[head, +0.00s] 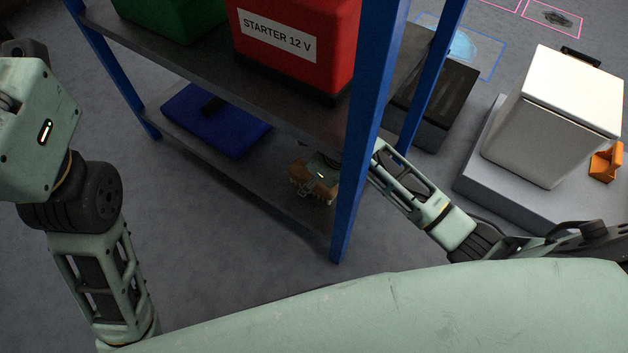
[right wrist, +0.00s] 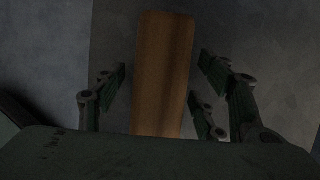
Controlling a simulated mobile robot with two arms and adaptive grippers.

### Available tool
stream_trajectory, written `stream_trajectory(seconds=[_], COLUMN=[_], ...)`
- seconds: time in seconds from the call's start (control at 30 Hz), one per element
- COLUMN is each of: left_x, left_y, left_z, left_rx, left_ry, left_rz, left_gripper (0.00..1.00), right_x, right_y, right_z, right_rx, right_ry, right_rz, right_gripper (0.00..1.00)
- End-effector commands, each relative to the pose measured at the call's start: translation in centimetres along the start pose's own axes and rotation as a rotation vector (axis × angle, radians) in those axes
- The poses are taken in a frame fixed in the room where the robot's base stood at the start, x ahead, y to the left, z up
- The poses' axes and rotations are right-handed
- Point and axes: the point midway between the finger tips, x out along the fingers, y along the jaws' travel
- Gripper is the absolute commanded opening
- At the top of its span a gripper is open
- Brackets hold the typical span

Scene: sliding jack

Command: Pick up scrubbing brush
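The scrubbing brush has a brown wooden body (right wrist: 163,45) that stretches lengthwise up the right wrist view. In the head view the brush (head: 299,174) shows as a small brown shape on the lower shelf, partly covered by my right gripper (head: 318,184). In the right wrist view my right gripper (right wrist: 162,80) is open, with fingers on both sides of the brush and narrow gaps between them and the wood. The bristles are hidden. My left arm is at the left of the head view; its gripper is not visible.
A blue post (head: 362,130) stands close beside my right arm. The upper shelf (head: 215,75) holds a red box (head: 300,45) and a green box (head: 170,15) above. A blue item (head: 215,120) lies on the lower shelf (head: 240,165). A white bin (head: 555,115) stands at right.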

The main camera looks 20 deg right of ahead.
Motion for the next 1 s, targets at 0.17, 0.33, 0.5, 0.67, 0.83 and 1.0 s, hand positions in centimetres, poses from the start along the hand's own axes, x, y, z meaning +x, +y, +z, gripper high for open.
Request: stream_trajectory(seconds=[0.17, 0.33, 0.5, 0.67, 0.83, 1.0], left_x=[-0.01, -0.02, -0.03, -0.03, 0.01, 0.23], left_y=[0.0, 0.01, 0.02, 0.02, 0.01, -0.04], left_z=[0.01, 0.02, 0.03, 0.03, 0.03, 0.04], left_rx=[0.0, 0.0, -0.001, -0.001, -0.001, -0.001], left_ry=[0.0, -0.001, -0.001, -0.001, -0.001, 0.0], left_rz=[0.0, 0.0, 0.0, 0.0, 0.0, -0.001], left_gripper=[0.35, 0.35, 0.35, 0.35, 0.35, 0.35], right_x=[-0.01, 0.0, 0.0, -0.03, -0.07, -0.45], right_y=[-0.01, -0.01, -0.02, -0.03, -0.08, -0.45], right_z=[-0.02, -0.03, -0.04, 0.0, 0.0, 0.07], right_rx=[0.0, 0.0, 0.0, 0.0, 0.0, 0.0], right_ry=[0.0, 0.0, 0.0, -0.001, -0.001, 0.0], right_rz=[0.0, 0.0, 0.0, -0.001, -0.001, -0.002], right_gripper=[0.47, 0.33, 0.18, 0.12, 0.12, 0.12])
